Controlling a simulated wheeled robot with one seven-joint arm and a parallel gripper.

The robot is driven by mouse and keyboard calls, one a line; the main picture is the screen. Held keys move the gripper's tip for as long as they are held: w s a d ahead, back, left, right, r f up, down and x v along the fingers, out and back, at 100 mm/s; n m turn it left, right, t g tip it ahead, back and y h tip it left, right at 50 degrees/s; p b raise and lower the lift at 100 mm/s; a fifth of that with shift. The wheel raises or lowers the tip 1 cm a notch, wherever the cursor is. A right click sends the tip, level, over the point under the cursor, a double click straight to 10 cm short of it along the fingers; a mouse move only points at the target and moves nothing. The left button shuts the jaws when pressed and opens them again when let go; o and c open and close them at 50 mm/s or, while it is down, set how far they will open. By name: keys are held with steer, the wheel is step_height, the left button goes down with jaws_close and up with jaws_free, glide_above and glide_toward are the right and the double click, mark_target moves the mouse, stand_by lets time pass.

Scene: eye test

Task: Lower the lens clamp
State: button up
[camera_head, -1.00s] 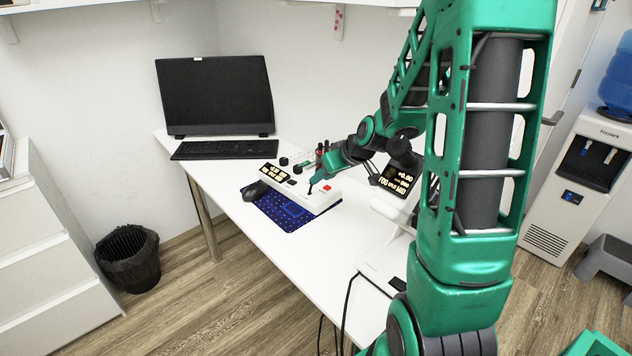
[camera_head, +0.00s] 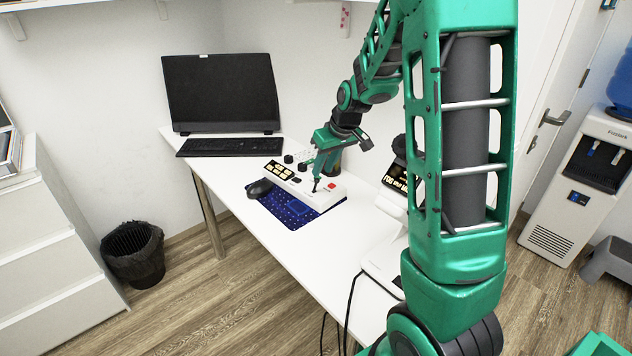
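I cannot make out the lens clamp. A white instrument with a dark, lit display (camera_head: 397,180) stands on the right part of the table, and my arm hides much of it. My green gripper (camera_head: 315,182) points down over the right part of a long white control box (camera_head: 298,188), just left of its red button (camera_head: 331,186). Its dark tip is at or just above the box; I cannot tell if it touches. The fingers are too small to show whether they are open or shut.
The white table (camera_head: 250,222) also holds a monitor (camera_head: 221,92), a keyboard (camera_head: 229,147), a black mouse (camera_head: 260,188) and a blue patterned mat (camera_head: 289,212). Dark knobs (camera_head: 289,159) stand behind the box. The table's front left is clear. A black bin (camera_head: 135,256) stands on the floor.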

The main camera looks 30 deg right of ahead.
mark_target(318, 179)
steer(key=x, duration=0.7)
steer(key=shift+s, duration=0.1)
jaws_close()
